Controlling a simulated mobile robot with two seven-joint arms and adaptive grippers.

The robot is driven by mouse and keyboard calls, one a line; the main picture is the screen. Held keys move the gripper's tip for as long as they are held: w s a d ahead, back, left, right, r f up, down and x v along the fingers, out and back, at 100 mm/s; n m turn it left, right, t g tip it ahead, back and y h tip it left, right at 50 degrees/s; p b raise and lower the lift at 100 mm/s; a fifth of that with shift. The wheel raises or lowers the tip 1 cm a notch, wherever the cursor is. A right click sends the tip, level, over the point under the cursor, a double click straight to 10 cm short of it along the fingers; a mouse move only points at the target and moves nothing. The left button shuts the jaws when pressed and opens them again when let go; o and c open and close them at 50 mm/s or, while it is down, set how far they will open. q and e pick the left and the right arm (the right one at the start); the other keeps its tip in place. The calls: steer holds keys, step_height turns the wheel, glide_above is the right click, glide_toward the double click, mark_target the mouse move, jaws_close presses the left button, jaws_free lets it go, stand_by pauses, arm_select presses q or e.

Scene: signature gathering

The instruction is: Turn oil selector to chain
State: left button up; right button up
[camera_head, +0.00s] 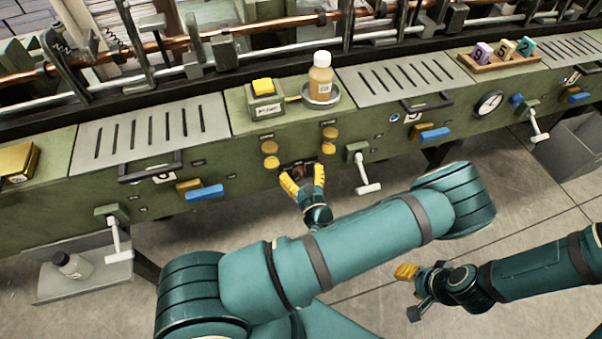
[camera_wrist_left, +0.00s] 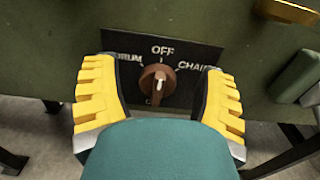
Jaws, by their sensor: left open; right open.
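The oil selector is a brown knob (camera_wrist_left: 157,84) with a pale pointer mark on a black plate (camera_wrist_left: 190,54). Labels on the plate read OFF at the top, DRUM at the left and CHAIN at the right; a lower label is mostly hidden. The pale mark looks roughly vertical, in line with OFF. My left gripper (camera_wrist_left: 158,92) is open, its yellow fingers on either side of the knob and apart from it. In the head view my left gripper (camera_head: 303,182) is at the machine's front, largely covering the knob. My right gripper (camera_head: 411,290) is open and empty, away from the machine.
The green machine front carries yellow knobs (camera_head: 269,154), a white-handled lever (camera_head: 366,174) and blue handles (camera_head: 205,192). A pump box with a yellow button (camera_head: 263,86) and an amber bottle (camera_head: 321,78) stand above. The floor around my right gripper is clear.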

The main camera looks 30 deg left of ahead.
arm_select(q)
jaws_close()
stand_by(0.5)
steer(key=shift+w+r+m+p, duration=0.1)
steer(key=shift+r+m+p, duration=0.05)
steer(key=shift+m+p, duration=0.85)
steer(key=shift+w+d+m+p, duration=0.15)
steer(key=shift+m+p, duration=0.8)
steer(key=shift+m, duration=0.25)
steer(key=shift+w+m+p, duration=0.1)
steer(key=shift+m+p, duration=0.5)
steer(key=shift+m, duration=0.6)
steer(key=shift+w+d+f+m+p, duration=0.15)
steer(key=shift+m+p, duration=0.1)
steer(key=shift+m, duration=0.5)
steer(key=shift+s+f+m+p, duration=0.1)
steer(key=shift+f+m+p, duration=0.1)
steer(key=shift+m, duration=0.55)
